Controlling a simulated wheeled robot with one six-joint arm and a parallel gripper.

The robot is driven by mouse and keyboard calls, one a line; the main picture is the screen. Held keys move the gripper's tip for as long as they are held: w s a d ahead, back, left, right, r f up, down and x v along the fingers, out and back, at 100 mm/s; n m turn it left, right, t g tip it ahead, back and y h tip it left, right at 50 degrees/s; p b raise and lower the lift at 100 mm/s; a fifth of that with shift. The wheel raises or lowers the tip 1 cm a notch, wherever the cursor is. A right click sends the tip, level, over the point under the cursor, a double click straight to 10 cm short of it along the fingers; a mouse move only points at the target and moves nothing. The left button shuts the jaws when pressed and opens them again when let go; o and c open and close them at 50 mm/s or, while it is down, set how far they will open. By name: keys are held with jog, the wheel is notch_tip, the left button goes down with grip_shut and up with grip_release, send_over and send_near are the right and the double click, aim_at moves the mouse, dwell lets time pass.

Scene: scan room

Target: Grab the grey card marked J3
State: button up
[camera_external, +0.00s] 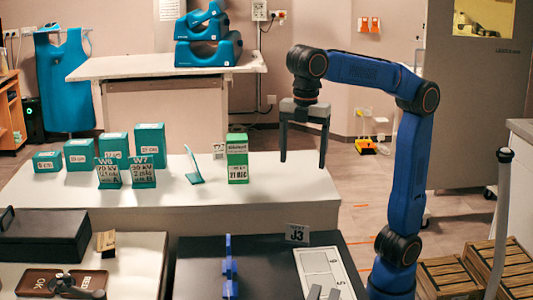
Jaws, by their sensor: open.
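The grey card marked J3 (297,234) stands upright at the back edge of the dark table, just behind a pale panel. Its printed face is toward the camera. My gripper (303,162) hangs from the blue arm with its fingers pointing down. It is open and empty, well above the card in the picture, over the right end of the white table.
The white table (80,192) holds several teal boxes, teal cards and a green box (237,158). The pale panel (322,268) and blue upright pieces (229,268) are on the dark table (265,255). A black case (45,236) and brown tray (64,281) lie left.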

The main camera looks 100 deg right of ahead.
jog(key=a+n, duration=0.1)
jog(key=a, duration=0.2)
send_over(297, 241)
notch_tip(297, 241, down, 18)
jog(key=shift+s+d+r, duration=0.1)
jog(key=shift+s, duration=0.05)
jog(key=shift+f, duration=2.65)
jog(key=c, duration=1.2)
jog(key=shift+o, duration=0.2)
jog(key=shift+r, duration=0.15)
